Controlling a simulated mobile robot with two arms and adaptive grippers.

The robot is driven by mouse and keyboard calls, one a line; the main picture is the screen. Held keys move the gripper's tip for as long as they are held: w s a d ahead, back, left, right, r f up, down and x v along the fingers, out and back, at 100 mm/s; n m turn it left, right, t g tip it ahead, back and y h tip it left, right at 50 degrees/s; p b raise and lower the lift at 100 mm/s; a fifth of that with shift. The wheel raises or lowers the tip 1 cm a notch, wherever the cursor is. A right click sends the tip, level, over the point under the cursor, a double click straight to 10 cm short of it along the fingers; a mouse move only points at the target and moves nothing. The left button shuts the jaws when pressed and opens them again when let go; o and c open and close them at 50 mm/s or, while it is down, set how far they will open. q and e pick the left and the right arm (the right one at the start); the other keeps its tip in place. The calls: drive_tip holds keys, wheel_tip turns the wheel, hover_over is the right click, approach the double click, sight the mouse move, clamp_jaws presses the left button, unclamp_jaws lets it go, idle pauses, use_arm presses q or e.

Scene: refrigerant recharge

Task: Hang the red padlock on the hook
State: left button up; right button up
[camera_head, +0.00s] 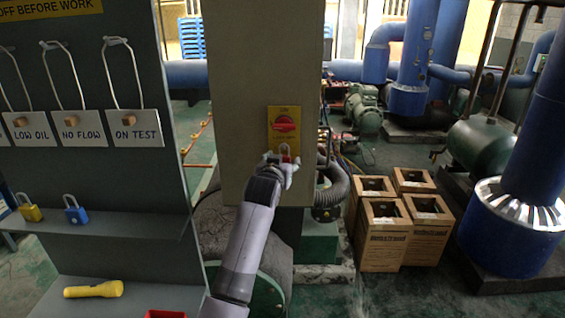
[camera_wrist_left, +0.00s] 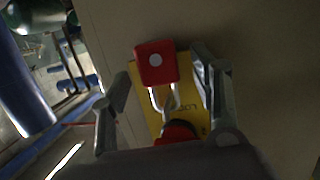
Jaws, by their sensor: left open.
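The red padlock (camera_wrist_left: 156,62) shows in the left wrist view, its metal shackle reaching to the yellow switch plate (camera_wrist_left: 188,98) beside the red knob (camera_wrist_left: 180,132). It appears to hang there, but I cannot tell exactly what the shackle passes through. My left gripper (camera_head: 283,160) is open, with its fingers apart on either side of the padlock. In the head view it is just below the knob (camera_head: 284,123), and the padlock is mostly hidden. Wire hooks hold tags on the grey board; the ON TEST hook (camera_head: 125,72) is nearest the cabinet. My right gripper is not in view.
The beige cabinet (camera_head: 235,85) stands behind my left gripper. The board's shelf (camera_head: 130,222) holds a yellow padlock (camera_head: 29,212) and a blue padlock (camera_head: 76,214). A yellow flashlight (camera_head: 93,289) and red tray (camera_head: 165,314) are lower. Cardboard boxes (camera_head: 382,245) stand right.

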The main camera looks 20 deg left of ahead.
use_arm(q)
drive_tip(key=v, duration=1.2)
wheel_tip(320, 180, down, 24)
drive_tip(key=d+m+g+h, duration=0.1)
drive_tip(key=d+m+g, duration=0.1)
drive_tip(key=d+g, duration=0.15)
drive_tip(key=s+f+g, duration=0.1)
drive_tip(key=s+f, duration=0.3)
drive_tip(key=f, duration=0.4)
drive_tip(key=s+f+g+b, duration=0.1)
drive_tip(key=s+f+g, duration=0.1)
drive_tip(key=s+f, duration=0.35)
drive_tip(key=s+f+g, duration=0.1)
drive_tip(key=s+f, duration=0.1)
drive_tip(key=f, duration=0.8)
drive_tip(key=s+a+f+m+g, duration=0.1)
drive_tip(key=s+f+g, duration=0.3)
drive_tip(key=s+f, duration=1.4)
drive_tip(key=s+a+f+g, duration=0.1)
drive_tip(key=s+f, duration=0.2)
drive_tip(key=s, duration=0.6)
drive_tip(key=s+a+f+g, duration=0.1)
drive_tip(key=s+f, duration=0.1)
drive_tip(key=s, duration=0.8)
drive_tip(key=s+a+f+g, duration=0.1)
drive_tip(key=s+a+f, duration=0.1)
drive_tip(key=s, duration=0.8)
drive_tip(key=shift+f+m+h+b, duration=0.3)
drive_tip(key=shift+f+b, duration=0.1)
drive_tip(key=shift+f, duration=0.4)
